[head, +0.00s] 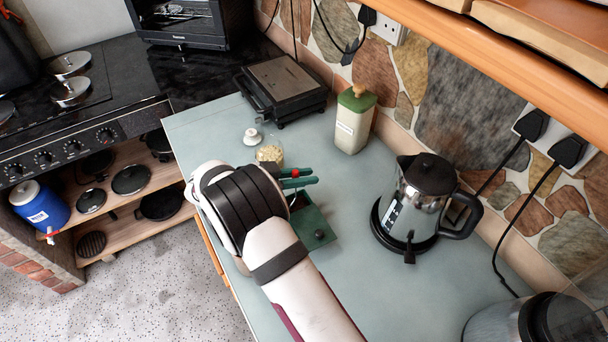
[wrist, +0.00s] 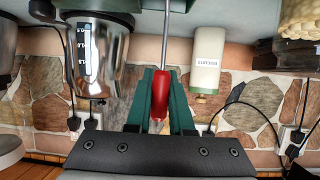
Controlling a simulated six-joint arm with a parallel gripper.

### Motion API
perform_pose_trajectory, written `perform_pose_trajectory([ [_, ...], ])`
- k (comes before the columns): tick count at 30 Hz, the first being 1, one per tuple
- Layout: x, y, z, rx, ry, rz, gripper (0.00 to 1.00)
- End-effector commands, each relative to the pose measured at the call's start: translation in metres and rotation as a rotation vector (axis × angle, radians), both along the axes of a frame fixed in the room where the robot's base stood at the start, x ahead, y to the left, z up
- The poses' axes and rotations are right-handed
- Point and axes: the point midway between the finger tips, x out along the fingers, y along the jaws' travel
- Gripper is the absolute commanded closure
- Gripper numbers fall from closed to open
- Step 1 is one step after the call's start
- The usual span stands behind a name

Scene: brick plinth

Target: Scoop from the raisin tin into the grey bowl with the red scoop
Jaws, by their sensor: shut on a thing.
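My gripper (head: 312,176) is over the counter, its green fingers shut on the red handle of the scoop (head: 295,173). In the wrist view the fingers (wrist: 161,72) clamp the red scoop handle (wrist: 158,92), and a thin metal shaft runs to the top edge. The scoop's head is out of that view and I cannot make it out in the head view. A dark green box-like thing (head: 315,228) is beside my arm, partly hidden; I cannot tell whether it is the raisin tin. I cannot make out the grey bowl; my arm covers part of the counter.
A clear jar with pale contents (head: 270,153) and a white lid (head: 252,137) are beyond my gripper. A cream canister (head: 353,120), a black grill (head: 283,88) and a steel kettle (head: 415,200) stand towards the stone wall. Counter between box and kettle is clear.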

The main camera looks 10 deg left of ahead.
Motion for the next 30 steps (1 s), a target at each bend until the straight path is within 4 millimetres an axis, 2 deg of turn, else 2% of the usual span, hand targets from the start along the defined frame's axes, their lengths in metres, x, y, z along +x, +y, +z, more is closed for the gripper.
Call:
perform_pose_trajectory([
  [8, 0.000, 0.000, 0.002, 0.001, -0.001, 0.000, 1.00],
  [30, 0.000, 0.000, 0.073, 0.001, -0.001, -0.001, 1.00],
])
